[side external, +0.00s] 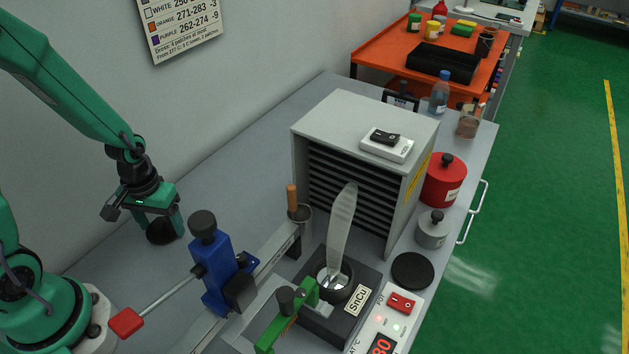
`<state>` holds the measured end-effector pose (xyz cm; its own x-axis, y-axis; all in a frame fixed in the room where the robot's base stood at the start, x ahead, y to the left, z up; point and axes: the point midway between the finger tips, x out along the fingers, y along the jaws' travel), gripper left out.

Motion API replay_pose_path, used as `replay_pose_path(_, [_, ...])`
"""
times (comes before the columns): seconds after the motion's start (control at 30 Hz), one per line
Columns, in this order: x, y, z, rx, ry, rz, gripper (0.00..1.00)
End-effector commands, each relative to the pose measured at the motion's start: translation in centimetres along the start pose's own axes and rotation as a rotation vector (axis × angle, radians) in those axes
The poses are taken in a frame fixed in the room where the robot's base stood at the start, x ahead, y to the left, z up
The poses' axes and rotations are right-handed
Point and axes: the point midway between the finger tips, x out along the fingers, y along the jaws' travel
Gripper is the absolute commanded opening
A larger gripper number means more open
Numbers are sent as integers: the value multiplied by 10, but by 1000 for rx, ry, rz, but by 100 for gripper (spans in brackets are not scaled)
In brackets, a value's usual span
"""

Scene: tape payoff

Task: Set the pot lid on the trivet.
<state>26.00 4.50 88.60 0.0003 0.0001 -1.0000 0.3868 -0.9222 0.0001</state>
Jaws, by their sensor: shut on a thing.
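My gripper (158,214) is at the left, shut on a dark round thing. This looks like the pot lid (164,232), partly hidden by the green jaws; its tilt and its contact with the bench are hard to tell. The trivet appears to be the flat black disc (411,270) on the bench at the right, and its top is bare. My gripper is far to the left of it. The open solder pot (341,298), marked SnCu, stands between them, with a pale plume above it.
A grey slotted cabinet (352,125) stands behind the pot. A blue stand (222,275) and a green clamp-like part (288,322) are in front. A grey canister (433,232) and a red canister (444,184) stand beyond the black disc. The bench left of the cabinet is clear.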

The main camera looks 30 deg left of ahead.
Motion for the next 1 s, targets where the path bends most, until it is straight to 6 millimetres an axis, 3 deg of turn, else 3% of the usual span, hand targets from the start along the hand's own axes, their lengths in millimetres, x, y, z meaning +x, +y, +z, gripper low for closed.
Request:
replay_pose_path(0.17, [3,0,0,0,-1,0,46])
replay_pose_path(0.2, [3,0,0,0,-1,0,71])
replay_pose_path(0.3, [3,0,0,0,0,0,91])
replay_pose_path(0.77, [0,0,0,0,1,0,91])
replay_pose_path(1.0, [-12,0,-1,0,3,1,91])
